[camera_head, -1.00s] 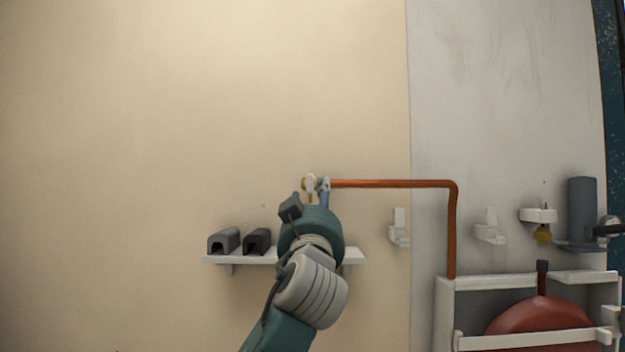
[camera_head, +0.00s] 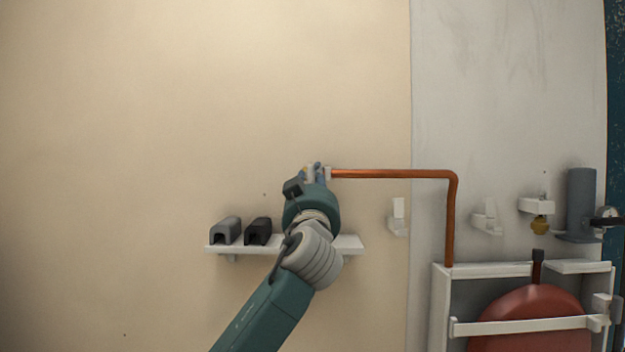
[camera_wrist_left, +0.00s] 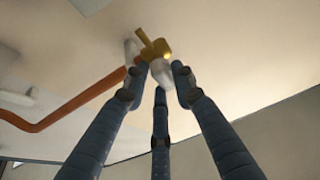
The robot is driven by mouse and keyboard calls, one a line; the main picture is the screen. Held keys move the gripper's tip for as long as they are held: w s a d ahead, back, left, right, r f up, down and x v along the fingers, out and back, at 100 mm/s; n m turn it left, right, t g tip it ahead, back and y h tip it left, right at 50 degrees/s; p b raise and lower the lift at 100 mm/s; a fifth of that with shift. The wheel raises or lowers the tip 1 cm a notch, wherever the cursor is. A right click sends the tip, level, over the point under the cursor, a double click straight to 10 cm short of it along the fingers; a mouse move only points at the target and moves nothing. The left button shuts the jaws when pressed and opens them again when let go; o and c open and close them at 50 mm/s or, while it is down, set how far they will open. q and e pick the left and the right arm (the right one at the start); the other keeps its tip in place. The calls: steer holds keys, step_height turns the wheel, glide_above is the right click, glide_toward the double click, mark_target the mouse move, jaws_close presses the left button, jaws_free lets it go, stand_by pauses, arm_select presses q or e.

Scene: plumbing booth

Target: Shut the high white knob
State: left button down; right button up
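The white knob (camera_wrist_left: 162,73) sits on a brass valve (camera_wrist_left: 154,47) in the left wrist view. A copper pipe (camera_wrist_left: 75,103) runs from the valve to the left there. My left gripper (camera_wrist_left: 159,76) has its three blue fingers spread around the knob, with the tips close to it. I see gaps at the tips, so it looks open; contact is hard to tell. In the head view, my left gripper (camera_head: 315,172) is at the left end of the copper pipe (camera_head: 395,174) and mostly hides the valve and knob. My right gripper is in neither view.
A white shelf (camera_head: 345,243) with a grey block (camera_head: 226,231) and a black block (camera_head: 258,231) is below my left wrist. White wall brackets (camera_head: 398,217), a grey cylinder (camera_head: 581,203) and a red tank (camera_head: 531,312) in a white frame are to the right. The upper wall is bare.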

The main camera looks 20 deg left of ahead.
arm_select(q)
steer(key=shift+m, duration=0.4)
steer(key=m+h, duration=0.1)
steer(key=m, duration=0.1)
steer(key=m+h, duration=0.1)
steer(key=m, duration=0.1)
steer(key=shift+a+f+t+h, duration=0.1)
steer(key=shift+a+t+h, duration=0.05)
steer(key=shift+t+h, duration=0.15)
steer(key=m+h, duration=0.1)
steer(key=m, duration=0.2)
steer(key=m+h, duration=0.1)
steer(key=m, duration=0.1)
steer(key=m+g+h, duration=0.1)
steer(key=m+h, duration=0.1)
steer(key=m, duration=0.1)
steer(key=shift+a+m, duration=0.25)
steer(key=shift+m, duration=0.05)
steer(key=m+g+h, duration=0.1)
steer(key=m, duration=0.3)
steer(key=shift+s+a, duration=0.1)
steer(key=m+g, duration=0.2)
steer(key=m, duration=0.2)
steer(key=shift+a+m, duration=0.1)
steer(key=shift+m, duration=0.2)
steer(key=shift+s+m, duration=0.1)
steer(key=shift+m, duration=0.2)
steer(key=c, duration=1.6)
jaws_free()
steer(key=shift+o, duration=0.4)
